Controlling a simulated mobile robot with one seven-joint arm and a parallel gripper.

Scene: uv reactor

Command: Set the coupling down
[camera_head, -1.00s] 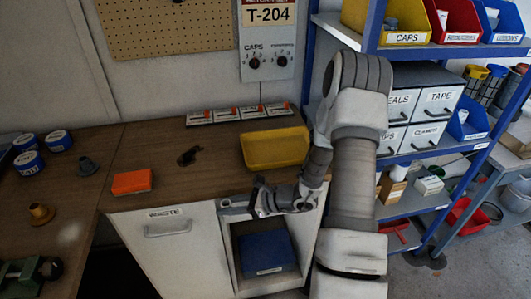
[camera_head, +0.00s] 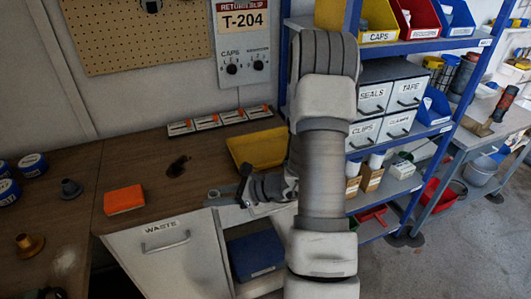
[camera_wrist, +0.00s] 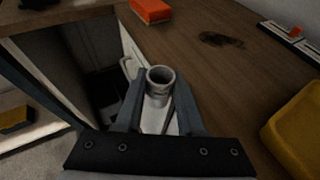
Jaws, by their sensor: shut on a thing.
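The coupling (camera_wrist: 160,80) is a short grey metal tube with an open top, held upright between the two dark fingers of my gripper (camera_wrist: 158,105) in the wrist view. In the head view my gripper (camera_head: 228,199) is at the front edge of the wooden bench (camera_head: 130,165), and the grey coupling (camera_head: 212,194) shows at its tip. My gripper is shut on it. I cannot tell whether the coupling's bottom touches the bench. The forearm hides part of the bench on the right.
An orange block (camera_head: 125,199) lies left of my gripper, with a dark patch (camera_head: 178,166) behind. A yellow tray (camera_head: 258,148) stands to the right. Below the bench are the waste door (camera_head: 150,262) and a blue bin (camera_head: 255,254).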

